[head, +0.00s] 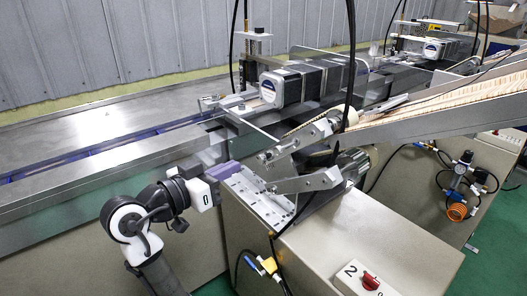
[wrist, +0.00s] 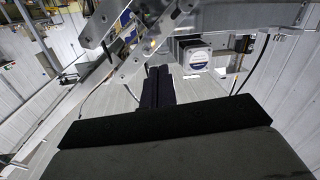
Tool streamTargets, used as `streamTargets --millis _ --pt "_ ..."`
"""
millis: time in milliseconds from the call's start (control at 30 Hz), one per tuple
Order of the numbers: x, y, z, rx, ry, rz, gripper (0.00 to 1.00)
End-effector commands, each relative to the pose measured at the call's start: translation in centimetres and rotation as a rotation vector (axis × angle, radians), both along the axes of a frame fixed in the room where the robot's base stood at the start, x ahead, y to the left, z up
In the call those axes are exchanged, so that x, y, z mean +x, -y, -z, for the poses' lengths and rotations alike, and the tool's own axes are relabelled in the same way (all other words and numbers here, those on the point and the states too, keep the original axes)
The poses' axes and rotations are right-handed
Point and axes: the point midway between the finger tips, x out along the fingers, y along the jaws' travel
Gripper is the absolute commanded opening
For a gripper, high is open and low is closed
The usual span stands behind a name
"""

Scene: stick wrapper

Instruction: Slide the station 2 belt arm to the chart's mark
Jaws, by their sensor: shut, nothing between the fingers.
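Station 2 is the beige cabinet (head: 395,235) with a "2" label and a red knob (head: 370,281). On it stands a metal arm assembly with a holed upper plate (head: 313,133) and a lower plate (head: 312,181), above a slotted base plate (head: 257,200). I cannot tell which plate is the belt arm. Its holed metal plates also show at the upper left of the wrist view (wrist: 131,66). My gripper (head: 232,168) is just left of this assembly; contact cannot be told. Its dark fingers (wrist: 158,70) are together and empty. I cannot make out a chart or its mark.
A long steel conveyor (head: 100,150) with a blue strip runs along the left and back. A black motor block (head: 310,83) stands above it. A sloped feed tray (head: 440,105) passes at the right. Black cables (head: 351,60) hang in front. Green floor shows at the right.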

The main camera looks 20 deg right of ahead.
Motion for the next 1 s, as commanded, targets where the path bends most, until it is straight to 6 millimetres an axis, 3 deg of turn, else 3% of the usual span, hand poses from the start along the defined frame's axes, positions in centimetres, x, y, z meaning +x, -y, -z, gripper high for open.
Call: streamTargets --millis 600,800,1000 --pt "1.4 0.4 0.4 -0.71 -1.22 -0.24 0.0" --pt "1.6 0.4 0.4 -0.866 -1.429 -0.272 0.0" --pt "2.1 1.1 0.5 -0.903 -1.479 -0.277 0.0"
